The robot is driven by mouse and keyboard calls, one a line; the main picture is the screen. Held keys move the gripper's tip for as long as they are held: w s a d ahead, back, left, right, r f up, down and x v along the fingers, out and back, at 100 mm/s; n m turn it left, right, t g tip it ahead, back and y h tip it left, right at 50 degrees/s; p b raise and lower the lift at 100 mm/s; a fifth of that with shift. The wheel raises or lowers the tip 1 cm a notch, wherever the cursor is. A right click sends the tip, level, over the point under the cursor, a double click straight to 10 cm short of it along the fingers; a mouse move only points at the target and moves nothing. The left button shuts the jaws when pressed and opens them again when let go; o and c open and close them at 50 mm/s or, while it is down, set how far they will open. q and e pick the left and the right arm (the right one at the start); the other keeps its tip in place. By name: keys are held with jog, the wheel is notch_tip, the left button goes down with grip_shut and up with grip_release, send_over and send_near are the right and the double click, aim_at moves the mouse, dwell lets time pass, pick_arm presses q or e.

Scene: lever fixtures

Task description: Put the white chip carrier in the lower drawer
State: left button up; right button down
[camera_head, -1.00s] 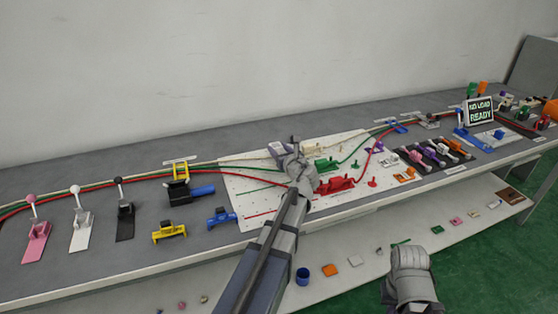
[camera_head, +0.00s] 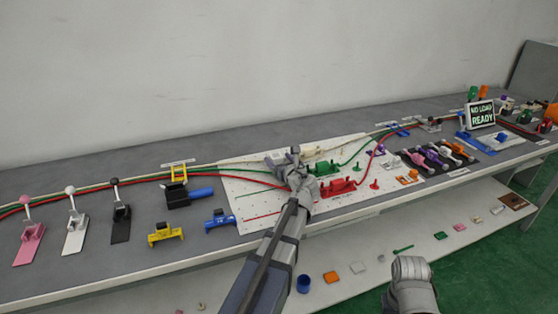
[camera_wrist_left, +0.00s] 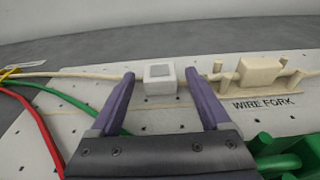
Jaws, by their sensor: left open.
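A small white block with a grey square face, which looks like the white chip carrier (camera_wrist_left: 160,85), stands on the white pegboard in the left wrist view. My left gripper (camera_wrist_left: 160,74) is open, with one purple finger on each side of the block and gaps showing; I cannot tell how far the fingers reach along it. In the head view my left gripper (camera_head: 280,158) is over the pegboard, and its wrist hides the block's surroundings. I cannot make out a drawer. Part of my right arm shows at the lower right, without clear gripper fingers.
A cream wire fork (camera_wrist_left: 262,72) stands right of the block. Green (camera_head: 325,168) and red (camera_head: 338,187) fixtures stand right of my left wrist. Cables cross the pegboard (camera_head: 250,215).

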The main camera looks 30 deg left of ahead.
pick_arm(q)
jog(key=shift+r+p, duration=0.3)
jog(key=shift+o, duration=0.2)
jog(key=p+v, duration=0.2)
jog(key=v, duration=1)
jog(key=shift+f, duration=0.1)
